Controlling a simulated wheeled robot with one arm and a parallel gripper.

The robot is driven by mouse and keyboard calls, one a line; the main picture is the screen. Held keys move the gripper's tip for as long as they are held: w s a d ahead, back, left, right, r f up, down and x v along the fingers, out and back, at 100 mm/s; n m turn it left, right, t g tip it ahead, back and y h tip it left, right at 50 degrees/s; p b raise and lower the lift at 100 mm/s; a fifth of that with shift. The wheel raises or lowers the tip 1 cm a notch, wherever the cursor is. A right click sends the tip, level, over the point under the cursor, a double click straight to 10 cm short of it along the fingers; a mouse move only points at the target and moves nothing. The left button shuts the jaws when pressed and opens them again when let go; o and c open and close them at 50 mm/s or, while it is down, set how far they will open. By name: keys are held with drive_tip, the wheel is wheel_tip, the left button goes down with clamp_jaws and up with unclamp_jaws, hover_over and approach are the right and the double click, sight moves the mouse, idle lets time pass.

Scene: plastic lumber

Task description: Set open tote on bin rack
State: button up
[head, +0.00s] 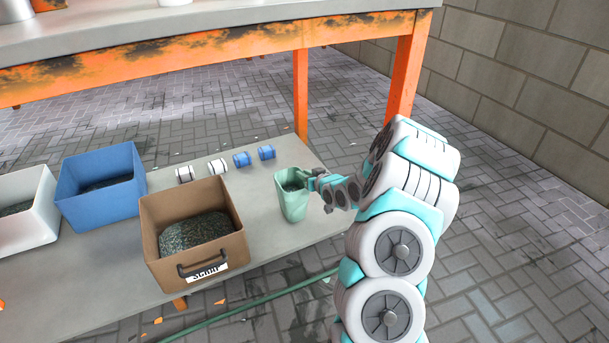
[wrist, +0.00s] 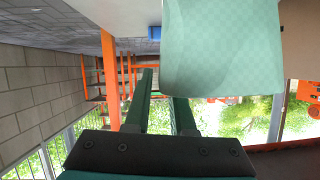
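A pale green open-topped tote (head: 292,203) stands upright near the right end of a low grey table, with some dark contents showing inside. My gripper (head: 313,183) is at the tote's right side, close to its rim. In the wrist view the tote (wrist: 222,45) fills the upper right and covers the tip of one finger. My gripper's (wrist: 162,88) two dark green fingers stand apart there, with a gap between them; whether they touch the tote is hidden. An orange rack with shelves (wrist: 108,70) shows in the background of the wrist view.
A brown scrap bin (head: 195,225), blue bin (head: 100,185) and white bin (head: 28,212) stand to the left on the low table (head: 110,285). Several small blue and white cylinders (head: 242,159) lie behind. A orange-legged workbench (head: 300,95) stands beyond. Floor is clear at right.

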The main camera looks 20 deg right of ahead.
drive_tip(key=shift+o, duration=0.6)
drive_tip(key=shift+r, duration=0.15)
drive_tip(key=a+p+v, duration=0.1)
drive_tip(key=v, duration=1.1)
drive_tip(key=s+a+r+g, duration=0.4)
drive_tip(key=s+a, duration=0.3)
drive_tip(key=s, duration=0.7)
drive_tip(key=s+a+r+g, duration=0.5)
drive_tip(key=s+a+g, duration=0.1)
drive_tip(key=s, duration=0.8)
drive_tip(key=s+a+r+g+h, duration=0.1)
drive_tip(key=s+a+r+g, duration=0.4)
drive_tip(key=s, duration=0.9)
drive_tip(key=a, duration=0.3)
drive_tip(key=shift+n, duration=0.3)
